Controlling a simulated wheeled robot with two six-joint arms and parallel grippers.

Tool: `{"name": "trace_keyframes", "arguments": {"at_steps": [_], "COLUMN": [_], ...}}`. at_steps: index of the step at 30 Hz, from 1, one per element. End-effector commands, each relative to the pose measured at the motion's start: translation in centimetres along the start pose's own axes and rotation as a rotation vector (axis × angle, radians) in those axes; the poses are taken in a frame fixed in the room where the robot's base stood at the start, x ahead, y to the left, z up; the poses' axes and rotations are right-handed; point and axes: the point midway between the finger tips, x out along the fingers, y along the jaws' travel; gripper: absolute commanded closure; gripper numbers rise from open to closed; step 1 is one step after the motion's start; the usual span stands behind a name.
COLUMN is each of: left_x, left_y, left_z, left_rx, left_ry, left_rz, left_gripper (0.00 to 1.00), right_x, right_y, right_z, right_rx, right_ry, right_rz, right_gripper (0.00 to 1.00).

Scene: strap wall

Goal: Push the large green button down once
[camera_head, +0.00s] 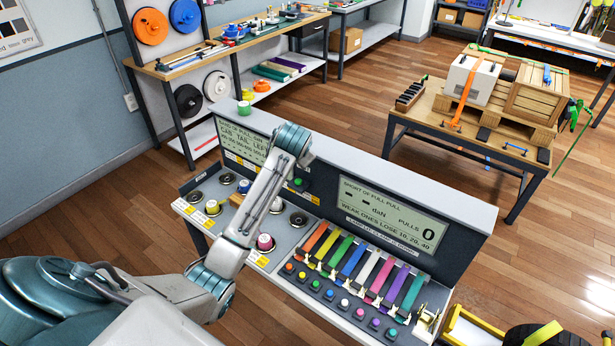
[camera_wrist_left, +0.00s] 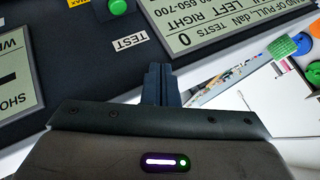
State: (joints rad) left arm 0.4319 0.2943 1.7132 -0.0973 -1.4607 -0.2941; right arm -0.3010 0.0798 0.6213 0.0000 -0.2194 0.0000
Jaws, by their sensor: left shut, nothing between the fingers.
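The large green button (camera_head: 298,183) is on the dark upright panel of the console, just right of my left arm's wrist in the head view. It also shows at the top of the left wrist view, where the green button (camera_wrist_left: 117,7) is cut by the edge, above a white TEST label (camera_wrist_left: 130,42). My left gripper (camera_wrist_left: 160,72) is shut and empty. Its fingertips are to the right of and below the button in that picture, apart from it. In the head view the left gripper is hidden behind its own wrist. My right gripper is in neither view.
The console has a left display (camera_head: 245,140) and a right display (camera_head: 392,213). A row of coloured straps (camera_head: 352,260) and small buttons lies on its lower shelf. A green-topped piece (camera_head: 244,108) stands on the console's top edge. A workbench (camera_head: 240,45) stands behind.

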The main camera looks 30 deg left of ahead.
Motion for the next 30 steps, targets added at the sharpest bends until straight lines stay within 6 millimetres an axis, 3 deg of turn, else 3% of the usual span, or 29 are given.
{"name": "trace_keyframes", "arguments": {"at_steps": [3,14,30], "left_x": [-0.6,-0.4,4.8], "left_y": [-0.5,-0.3,3.4], "left_z": [-0.9,-0.8,3.0], "left_rx": [-0.005,-0.006,-0.004], "left_ry": [0.024,0.027,0.017], "left_rz": [-0.009,-0.009,-0.005], "left_gripper": [1.0,1.0,1.0], "right_x": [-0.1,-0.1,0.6], "right_y": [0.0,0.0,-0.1], "right_z": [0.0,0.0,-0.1], "right_rx": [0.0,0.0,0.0], "right_ry": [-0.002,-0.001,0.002], "right_rz": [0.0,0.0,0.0], "right_gripper": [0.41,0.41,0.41]}}
